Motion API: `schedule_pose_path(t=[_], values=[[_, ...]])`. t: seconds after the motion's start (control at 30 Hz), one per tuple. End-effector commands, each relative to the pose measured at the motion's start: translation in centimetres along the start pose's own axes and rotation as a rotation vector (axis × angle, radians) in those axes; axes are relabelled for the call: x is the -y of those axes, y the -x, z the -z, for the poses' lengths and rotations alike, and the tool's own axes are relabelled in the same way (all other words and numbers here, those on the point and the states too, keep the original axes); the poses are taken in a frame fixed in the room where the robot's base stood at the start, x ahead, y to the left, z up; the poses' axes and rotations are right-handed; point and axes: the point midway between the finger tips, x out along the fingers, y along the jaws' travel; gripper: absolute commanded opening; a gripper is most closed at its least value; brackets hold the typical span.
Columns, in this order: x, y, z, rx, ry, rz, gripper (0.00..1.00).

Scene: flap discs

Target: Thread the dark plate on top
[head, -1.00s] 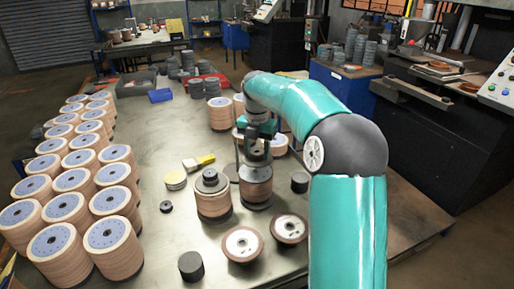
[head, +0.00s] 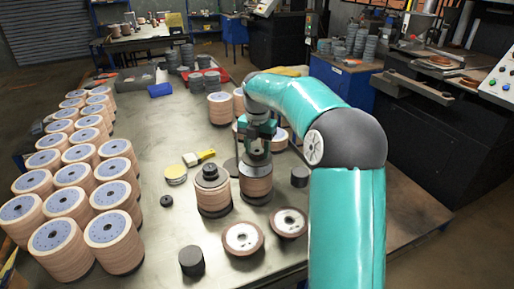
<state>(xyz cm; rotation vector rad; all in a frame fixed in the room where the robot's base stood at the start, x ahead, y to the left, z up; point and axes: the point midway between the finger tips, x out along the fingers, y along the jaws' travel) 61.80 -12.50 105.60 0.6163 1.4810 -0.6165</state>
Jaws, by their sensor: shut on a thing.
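Two tan flap disc stacks stand side by side mid-table. My gripper (head: 258,143) is directly above the right stack (head: 255,186), pointing down. It is shut on a dark grey plate (head: 256,160), which sits level at the top of that stack. Whether the plate rests fully on the discs or is a little above them, I cannot tell. The fingertips and the stack's centre are partly hidden by the gripper. The left stack (head: 213,198) has a dark plate and a round black knob (head: 210,171) on top.
Two hubbed discs (head: 242,238) lie in front. Black cylinders stand at front left (head: 192,261) and right (head: 299,177). A yellow disc (head: 176,174) and a brush (head: 199,157) lie left. Rows of disc stacks (head: 113,232) fill the left side.

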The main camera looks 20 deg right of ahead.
Motion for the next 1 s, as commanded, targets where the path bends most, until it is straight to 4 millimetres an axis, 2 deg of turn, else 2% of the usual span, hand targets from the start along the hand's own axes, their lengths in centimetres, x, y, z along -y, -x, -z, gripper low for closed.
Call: schedule_pose_path(t=[0.37,0.8,1.0], values=[[0.0,-0.2,0.0,0.001,0.0,0.0,0.1],[0.0,-2.4,0.0,0.001,0.0,-0.001,0.1],[0.0,-2.9,0.0,0.001,0.0,0.0,0.1]])
